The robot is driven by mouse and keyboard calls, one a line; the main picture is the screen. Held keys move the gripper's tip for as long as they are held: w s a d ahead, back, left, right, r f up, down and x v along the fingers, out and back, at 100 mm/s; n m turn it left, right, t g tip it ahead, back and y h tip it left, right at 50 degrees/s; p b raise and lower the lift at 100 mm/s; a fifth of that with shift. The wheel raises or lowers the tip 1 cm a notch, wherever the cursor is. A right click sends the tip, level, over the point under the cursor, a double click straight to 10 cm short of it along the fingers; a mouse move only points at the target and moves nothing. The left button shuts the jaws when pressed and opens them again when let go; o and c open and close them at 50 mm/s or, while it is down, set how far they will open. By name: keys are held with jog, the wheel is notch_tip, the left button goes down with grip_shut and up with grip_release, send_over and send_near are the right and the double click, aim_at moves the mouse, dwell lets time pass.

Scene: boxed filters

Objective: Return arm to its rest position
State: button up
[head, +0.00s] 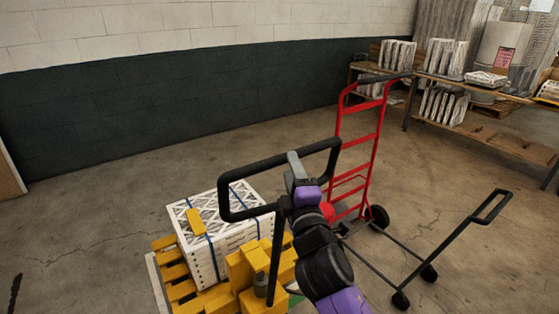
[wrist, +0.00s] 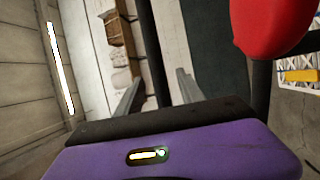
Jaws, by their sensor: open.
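My gripper (head: 294,166) has grey fingers and a purple body. In the head view it is raised at the black loop handle (head: 232,214) of the yellow pallet truck (head: 245,272); whether it touches the handle cannot be told. In the wrist view my gripper (wrist: 158,78) has its two fingers spread apart. A dark bar (wrist: 148,35) shows in the gap between them, and nothing is clamped. My purple and black arm reaches up from the lower right of the head view and hides part of the truck.
White boxed filters (head: 209,243) with blue straps and a yellow item (head: 196,222) on top sit on the truck's left. A red hand truck (head: 359,140) stands behind my arm. A black-handled cart frame (head: 455,236) is at right. Shelves (head: 450,78) line the back right; floor at left is clear.

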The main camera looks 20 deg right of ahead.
jog(key=s+a+f+m+g+y, duration=0.1)
jog(key=s+a+f+m, duration=0.15)
jog(key=s+f, duration=0.45)
jog(key=s+a+f+m+g, duration=0.1)
jog(key=s+f+m, duration=0.35)
jog(key=s, duration=0.55)
jog(key=s+a+f+m+g+y, duration=0.1)
jog(key=s+a+f+m, duration=0.15)
jog(key=s+f, duration=0.45)
jog(key=s+d+r+m+g, duration=0.1)
jog(key=s+d+m, duration=0.2)
jog(key=s, duration=1)
jog(key=s+d+r+m+g, duration=0.1)
jog(key=s+d+m, duration=0.2)
jog(key=s, duration=1.1)
jog(key=shift+d+r+m, duration=0.25)
jog(key=shift+d+m, duration=0.1)
jog(key=shift+d, duration=0.45)
